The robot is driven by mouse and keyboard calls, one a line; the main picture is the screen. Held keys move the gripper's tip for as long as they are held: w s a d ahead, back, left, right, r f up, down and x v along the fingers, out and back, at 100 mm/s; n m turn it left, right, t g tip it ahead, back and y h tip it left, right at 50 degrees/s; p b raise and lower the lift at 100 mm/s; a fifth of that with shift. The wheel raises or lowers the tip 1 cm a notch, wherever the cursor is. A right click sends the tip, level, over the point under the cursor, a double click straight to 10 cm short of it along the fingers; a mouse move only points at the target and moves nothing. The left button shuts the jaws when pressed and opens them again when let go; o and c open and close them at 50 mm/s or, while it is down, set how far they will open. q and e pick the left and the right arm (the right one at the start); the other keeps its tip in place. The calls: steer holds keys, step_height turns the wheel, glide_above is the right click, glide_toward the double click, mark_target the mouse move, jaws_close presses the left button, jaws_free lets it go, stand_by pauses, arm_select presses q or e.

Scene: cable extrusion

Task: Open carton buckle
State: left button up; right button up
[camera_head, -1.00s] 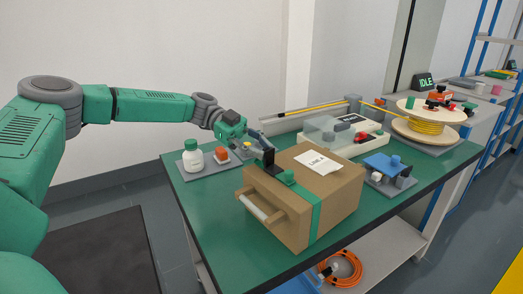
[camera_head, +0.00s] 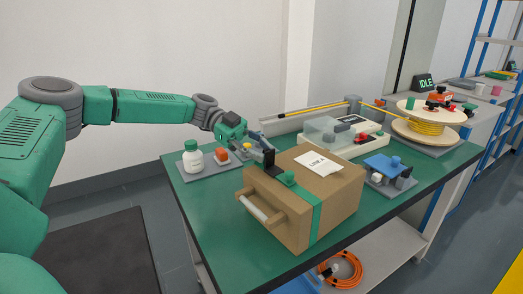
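The brown carton (camera_head: 335,205) sits on the green table, with a white label (camera_head: 320,162) on top and a green strap (camera_head: 312,220) around it. A green buckle (camera_head: 287,178) sits on the strap at the top front edge. My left gripper (camera_head: 268,160) is at the carton's top left, its dark fingers next to the buckle; whether they touch it, and whether they are open or shut, I cannot tell. A handle with a pale grip (camera_head: 255,208) sticks out from the carton's front. My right gripper is not in view.
A grey tray (camera_head: 204,172) with a white bottle (camera_head: 193,157) and an orange-capped item stands left of the carton. Behind are a clear-covered machine (camera_head: 335,132) and a yellow cable spool (camera_head: 425,122). A blue-topped fixture (camera_head: 385,165) stands right. The table's front left is clear.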

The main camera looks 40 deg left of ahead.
arm_select(q)
steer(key=shift+o, duration=1.2)
steer(key=shift+s+f, duration=0.15)
steer(key=shift+f, duration=0.2)
steer(key=shift+r, duration=0.2)
steer(key=shift+a+r, duration=0.1)
steer(key=shift+a, duration=0.15)
steer(key=v, duration=1.1)
steer(key=shift+a, duration=0.35)
steer(key=shift+f, duration=0.2)
